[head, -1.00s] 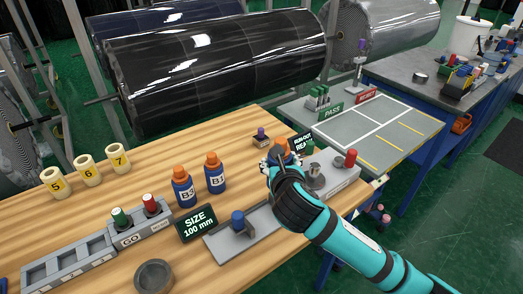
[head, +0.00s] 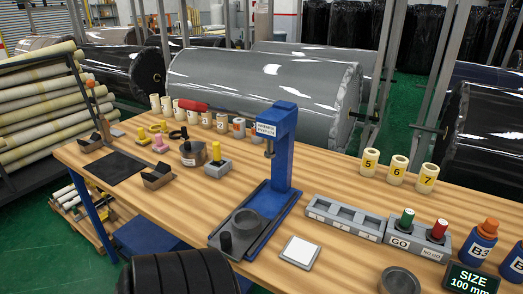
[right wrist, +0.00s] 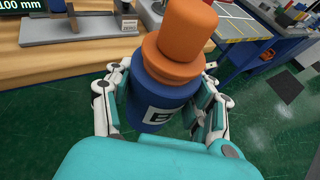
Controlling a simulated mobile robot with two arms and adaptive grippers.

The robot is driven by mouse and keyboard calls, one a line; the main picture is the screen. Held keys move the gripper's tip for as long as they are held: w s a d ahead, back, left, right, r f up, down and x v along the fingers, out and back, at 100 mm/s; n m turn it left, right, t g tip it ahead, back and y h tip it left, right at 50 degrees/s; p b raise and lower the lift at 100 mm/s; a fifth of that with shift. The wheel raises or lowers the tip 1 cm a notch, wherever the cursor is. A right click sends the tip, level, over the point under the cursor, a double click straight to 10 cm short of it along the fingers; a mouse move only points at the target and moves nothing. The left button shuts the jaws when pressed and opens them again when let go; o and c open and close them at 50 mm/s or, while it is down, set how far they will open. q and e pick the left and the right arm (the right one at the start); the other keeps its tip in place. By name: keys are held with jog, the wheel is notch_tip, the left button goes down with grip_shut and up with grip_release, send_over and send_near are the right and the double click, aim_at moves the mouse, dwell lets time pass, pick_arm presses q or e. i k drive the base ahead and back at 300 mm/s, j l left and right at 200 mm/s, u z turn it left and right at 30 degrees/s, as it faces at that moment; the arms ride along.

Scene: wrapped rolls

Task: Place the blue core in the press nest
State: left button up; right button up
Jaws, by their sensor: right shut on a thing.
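The blue press (head: 284,150) stands mid-table in the head view. A dark round ring (head: 246,222), which looks like its nest, sits on its base plate, and I see nothing standing in it. My right gripper (right wrist: 163,95) is shut on a blue bottle-shaped piece (right wrist: 155,98) with an orange cap (right wrist: 182,40). The piece hangs clear of the table, and its label is partly hidden, with a B visible. I cannot tell whether it is the blue core. My left gripper is not in view.
A white pad (head: 299,252) and a grey slotted rack (head: 347,217) lie right of the press. A grey cup (head: 399,281), the GO gauge block (head: 403,243) and orange-capped blue bottles (head: 482,243) stand further right. A dark ribbed part of mine covers the bottom left.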

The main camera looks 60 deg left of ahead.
aim_at(246, 223)
jog(key=k+u, duration=0.1)
jog(key=u, duration=0.7)
jog(key=k+j+u, duration=0.1)
jog(key=u, duration=0.3)
jog(key=l+u, duration=0.15)
jog(key=u, duration=1.85)
jog(key=k+l+u, duration=0.25)
jog(key=k+l, duration=0.75)
jog(key=l, duration=0.15)
jog(key=i+l, duration=0.2)
jog(key=i, duration=0.2)
